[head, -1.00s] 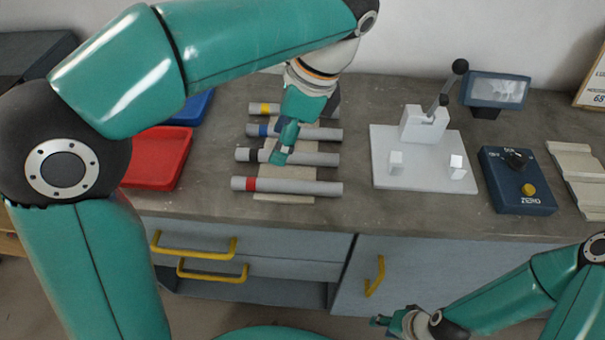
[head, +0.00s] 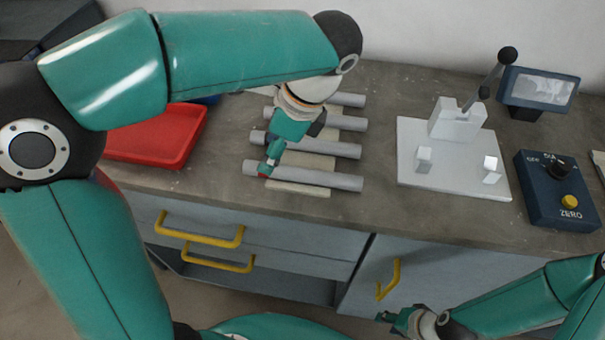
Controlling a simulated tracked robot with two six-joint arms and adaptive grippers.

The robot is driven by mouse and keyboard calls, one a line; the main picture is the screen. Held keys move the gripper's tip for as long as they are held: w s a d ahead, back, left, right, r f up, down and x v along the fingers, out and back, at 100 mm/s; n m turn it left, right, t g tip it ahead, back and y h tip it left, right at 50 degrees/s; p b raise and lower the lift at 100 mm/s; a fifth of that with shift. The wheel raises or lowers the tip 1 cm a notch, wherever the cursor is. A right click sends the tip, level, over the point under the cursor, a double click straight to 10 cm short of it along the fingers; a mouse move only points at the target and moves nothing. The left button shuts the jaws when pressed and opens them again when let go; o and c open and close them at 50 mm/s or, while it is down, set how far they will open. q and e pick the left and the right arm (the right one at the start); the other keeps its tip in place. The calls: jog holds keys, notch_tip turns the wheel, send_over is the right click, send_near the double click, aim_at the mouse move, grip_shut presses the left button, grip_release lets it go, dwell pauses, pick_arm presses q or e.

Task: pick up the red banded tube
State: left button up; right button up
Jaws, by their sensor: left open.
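The red banded tube (head: 315,178) is the grey tube nearest the front edge, lying across a pale rack (head: 298,189). My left gripper (head: 266,168) is open at that band, near the tube's left end. I cannot tell whether the fingers touch the tube. My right gripper (head: 388,318) is at the bottom right, low in front of the cabinet and far from the tubes; its jaw opening is too small to make out.
Several other grey tubes (head: 330,148) lie behind on the same rack. A red tray (head: 150,150) is to the left. A white jig with a lever (head: 455,172) and a blue ZERO box (head: 556,195) stand to the right. Bare worktop lies between tubes and jig.

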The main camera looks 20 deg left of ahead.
pick_arm(q)
jog(key=x, duration=0.5)
jog(key=shift+s+a, duration=0.2)
jog(key=shift+s, duration=0.05)
jog(key=shift+r, duration=0.1)
grip_shut()
